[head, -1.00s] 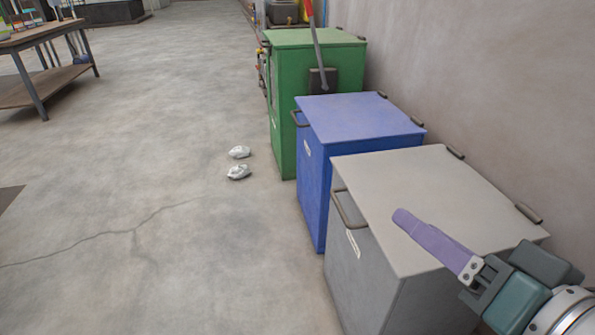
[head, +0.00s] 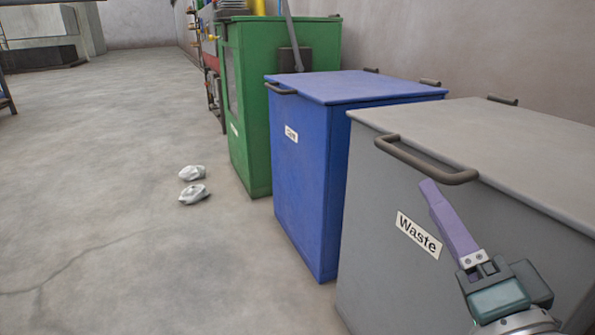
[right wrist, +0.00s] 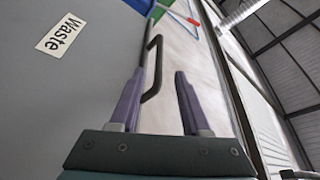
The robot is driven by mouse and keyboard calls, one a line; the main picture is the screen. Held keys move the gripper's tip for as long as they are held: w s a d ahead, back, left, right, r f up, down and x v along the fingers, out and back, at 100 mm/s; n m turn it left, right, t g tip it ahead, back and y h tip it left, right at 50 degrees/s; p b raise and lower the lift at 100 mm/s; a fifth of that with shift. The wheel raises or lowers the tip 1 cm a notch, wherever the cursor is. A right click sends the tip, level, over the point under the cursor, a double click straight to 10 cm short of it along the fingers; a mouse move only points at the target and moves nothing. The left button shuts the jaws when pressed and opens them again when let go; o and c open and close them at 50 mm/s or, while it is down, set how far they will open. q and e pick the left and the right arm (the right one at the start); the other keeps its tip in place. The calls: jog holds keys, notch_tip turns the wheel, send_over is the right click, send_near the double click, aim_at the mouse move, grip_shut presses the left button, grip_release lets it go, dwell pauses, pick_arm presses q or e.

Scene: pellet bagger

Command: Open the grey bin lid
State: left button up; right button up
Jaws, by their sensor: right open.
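The grey bin (head: 385,235) stands at the right in the head view, with a "Waste" label on its front. Its grey lid (head: 500,140) lies flat and closed. A dark bar handle (head: 420,165) sticks out from the lid's front edge. My right gripper (head: 430,187), with purple fingers, is in front of the bin, its tips just below the handle. In the right wrist view the gripper (right wrist: 159,75) is open, and the handle (right wrist: 157,62) shows by the left finger and the gap; whether they touch is unclear. My left gripper is out of view.
A blue bin (head: 305,185) and a green bin (head: 250,120) stand beyond the grey one along the wall. Two crumpled white pieces (head: 193,184) lie on the floor. The floor (head: 110,200) left of the bins is mostly clear.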

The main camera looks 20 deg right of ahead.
aim_at(411, 161)
jog(key=b+x, duration=0.1)
jog(key=x, duration=0.3)
jog(key=b+x, duration=0.1)
jog(key=x, duration=0.4)
jog(key=shift+w+d+b, duration=0.1)
jog(key=shift+d+b, duration=0.15)
jog(key=shift+b, duration=0.1)
jog(key=shift+r, duration=0.1)
grip_shut()
dwell(0.8)
